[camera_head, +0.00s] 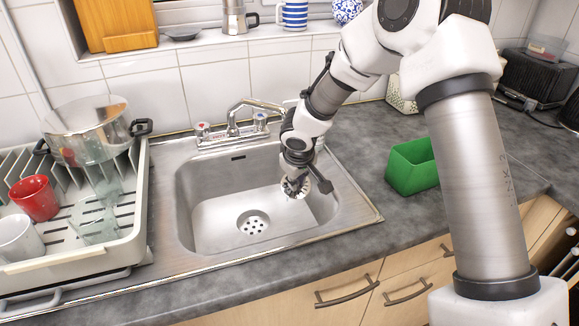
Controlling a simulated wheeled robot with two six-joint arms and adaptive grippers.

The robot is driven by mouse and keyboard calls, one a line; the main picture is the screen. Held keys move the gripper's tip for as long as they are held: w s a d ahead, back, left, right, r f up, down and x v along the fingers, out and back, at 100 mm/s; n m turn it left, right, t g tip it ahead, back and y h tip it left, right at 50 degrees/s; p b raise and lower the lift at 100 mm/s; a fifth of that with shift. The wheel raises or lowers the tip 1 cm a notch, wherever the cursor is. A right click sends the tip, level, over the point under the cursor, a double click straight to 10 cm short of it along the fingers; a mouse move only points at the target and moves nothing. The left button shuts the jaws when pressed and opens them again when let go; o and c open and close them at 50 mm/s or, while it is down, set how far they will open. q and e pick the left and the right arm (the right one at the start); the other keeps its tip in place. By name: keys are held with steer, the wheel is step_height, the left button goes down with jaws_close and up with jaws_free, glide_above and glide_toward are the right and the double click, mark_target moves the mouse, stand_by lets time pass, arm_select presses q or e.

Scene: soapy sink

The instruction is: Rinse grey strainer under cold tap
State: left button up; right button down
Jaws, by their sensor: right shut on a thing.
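My right gripper (301,182) reaches down into the right part of the sink (215,212), with its fingers low over the basin. It is shut on the small grey strainer (294,188), which shows only in part at the fingertips. The mixer tap (233,128) stands behind the basin, and its spout (262,104) points right, toward my right wrist. The cold tap knob (260,121), with a blue mark, is on the right; the hot knob (203,130), with a red mark, is on the left. No water stream is visible. My left gripper is out of view.
A dish rack (120,245) left of the sink holds a steel pot (90,130), a red mug (35,197), a white mug (18,238) and glasses. A green box (412,168) stands on the counter to the right. The drain (253,223) and basin floor around it are clear.

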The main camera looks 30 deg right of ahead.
steer(key=s+a+r+b, duration=0.1)
steer(key=s+r, duration=0.3)
steer(key=shift+s+a, duration=0.35)
steer(key=shift+a, duration=0.05)
stand_by(0.4)
